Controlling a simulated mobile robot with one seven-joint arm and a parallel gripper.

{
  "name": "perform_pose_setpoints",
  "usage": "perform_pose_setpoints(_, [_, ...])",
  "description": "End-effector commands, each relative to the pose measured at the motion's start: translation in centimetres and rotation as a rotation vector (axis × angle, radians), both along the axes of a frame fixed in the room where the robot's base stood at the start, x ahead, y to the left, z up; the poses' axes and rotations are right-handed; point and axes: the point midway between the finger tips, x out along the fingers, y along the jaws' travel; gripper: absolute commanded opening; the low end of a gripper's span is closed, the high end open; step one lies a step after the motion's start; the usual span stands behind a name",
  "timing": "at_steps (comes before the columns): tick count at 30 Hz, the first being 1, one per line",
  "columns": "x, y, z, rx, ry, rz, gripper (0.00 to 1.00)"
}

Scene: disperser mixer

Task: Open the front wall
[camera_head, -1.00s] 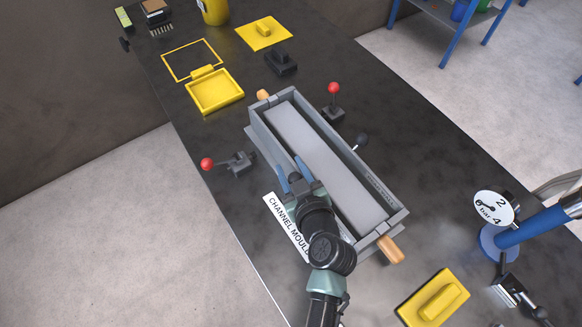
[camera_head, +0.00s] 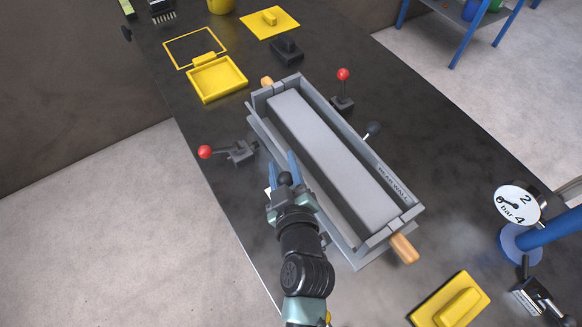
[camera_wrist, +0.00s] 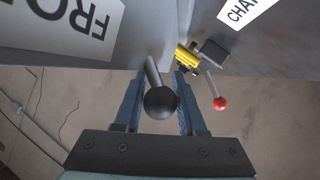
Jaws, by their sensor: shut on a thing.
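The grey channel mould (camera_head: 405,207) lies lengthwise on the dark bench, with a long pale block (camera_head: 330,150) inside. Its front wall (camera_head: 341,245) is on the left long side and stands slightly away from the mould body, with a narrow gap. In the wrist view the front wall (camera_wrist: 130,38) fills the upper left, with part of its "FRO…" label showing. A black ball knob (camera_wrist: 160,103) on a short stem sticks out from it. My gripper (camera_head: 281,165) is at this wall, its blue fingers (camera_wrist: 158,85) shut around the knob's stem. My arm hides part of the wall.
A red-knobbed lever clamp (camera_head: 238,152) stands just left of the mould; another (camera_head: 343,100) stands behind it. Orange handles (camera_head: 403,248) stick out at the mould's ends. A yellow float (camera_head: 450,300) and a pressure gauge (camera_head: 517,203) are at right. Open floor lies left of the bench.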

Motion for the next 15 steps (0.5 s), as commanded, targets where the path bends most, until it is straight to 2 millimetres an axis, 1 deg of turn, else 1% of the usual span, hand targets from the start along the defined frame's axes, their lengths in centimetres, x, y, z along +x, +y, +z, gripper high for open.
perform_pose_setpoints(1, [-0.7,1.0,-1.7,-0.018,0.005,0.019,0.00])
perform_pose_setpoints(9, [-1.3,1.9,-2.2,-0.127,-0.071,0.018,0.00])
perform_pose_setpoints(15, [-1.5,2.1,-2.3,-0.164,-0.096,0.017,0.00])
